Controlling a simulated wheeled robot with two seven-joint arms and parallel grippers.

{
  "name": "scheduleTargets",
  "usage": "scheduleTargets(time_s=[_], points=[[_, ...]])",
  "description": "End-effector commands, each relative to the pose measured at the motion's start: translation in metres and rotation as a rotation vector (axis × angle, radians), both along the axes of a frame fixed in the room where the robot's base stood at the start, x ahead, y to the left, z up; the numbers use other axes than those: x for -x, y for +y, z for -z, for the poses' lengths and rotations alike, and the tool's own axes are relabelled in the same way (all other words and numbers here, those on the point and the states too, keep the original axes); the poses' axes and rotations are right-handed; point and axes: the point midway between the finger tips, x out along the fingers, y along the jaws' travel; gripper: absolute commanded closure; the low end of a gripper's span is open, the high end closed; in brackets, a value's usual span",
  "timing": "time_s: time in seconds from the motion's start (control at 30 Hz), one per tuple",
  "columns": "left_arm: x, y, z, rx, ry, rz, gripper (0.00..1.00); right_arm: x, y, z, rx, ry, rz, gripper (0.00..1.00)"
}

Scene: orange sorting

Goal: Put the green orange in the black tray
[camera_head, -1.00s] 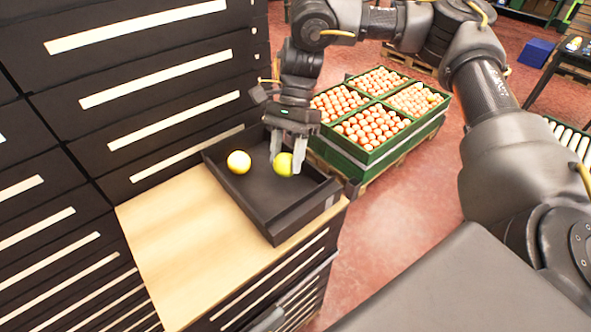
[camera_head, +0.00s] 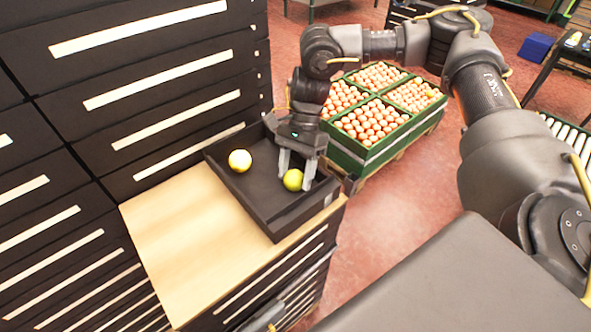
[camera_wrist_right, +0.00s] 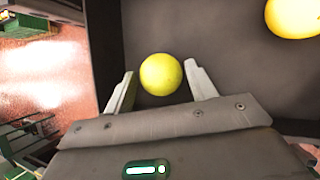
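The green orange (camera_head: 293,180), yellow-green in colour, is inside the black tray (camera_head: 276,222), near its right side. A yellower orange (camera_head: 240,161) sits in the left part of the tray. My right gripper (camera_head: 296,188) reaches down into the tray with its fingers on either side of the green orange. In the right wrist view the green orange (camera_wrist_right: 161,74) lies between the spread fingertips (camera_wrist_right: 160,72), with a gap visible at the left finger. The yellower orange (camera_wrist_right: 294,14) shows at the top right there. I cannot make out my left gripper.
The tray stands on a wooden top (camera_head: 185,225) beside a tall black drawer cabinet (camera_head: 150,75). Green crates of oranges (camera_head: 375,155) stand on a pallet behind and to the right. Red floor (camera_head: 405,210) is open on the right.

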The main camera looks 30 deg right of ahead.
Motion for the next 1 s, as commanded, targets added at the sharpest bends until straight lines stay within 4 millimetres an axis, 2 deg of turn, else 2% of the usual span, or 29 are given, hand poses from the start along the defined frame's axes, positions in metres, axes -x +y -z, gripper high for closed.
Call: scheduleTargets(time_s=[0.07, 0.33, 0.47, 0.57, 0.8, 1.0], points=[[0.0, 0.0, 0.0, 0.0, 0.0, 0.0, 0.29, 0.0, 0.0, 0.0, 0.0, 0.0, 0.0, 0.34], [0.0, 0.0, 0.0, 0.0, 0.0, 0.0, 0.29, 0.0, 0.0, -0.001, 0.0, -0.001, 0.0, 0.34], [0.0, 0.0, 0.003, -0.001, 0.0, 0.0, 0.29, -0.004, -0.003, -0.008, 0.001, -0.004, 0.001, 0.34], [0.0, 0.001, 0.008, -0.001, 0.0, 0.0, 0.29, -0.01, -0.01, -0.021, 0.0, -0.006, 0.003, 0.34], [-0.001, 0.001, 0.017, -0.001, -0.001, 0.0, 0.29, -0.026, -0.029, -0.066, -0.001, -0.004, 0.003, 0.34], [-0.001, 0.001, 0.011, -0.002, -0.002, 0.0, 0.29, -0.036, -0.041, -0.096, 0.001, -0.002, 0.002, 0.34]])
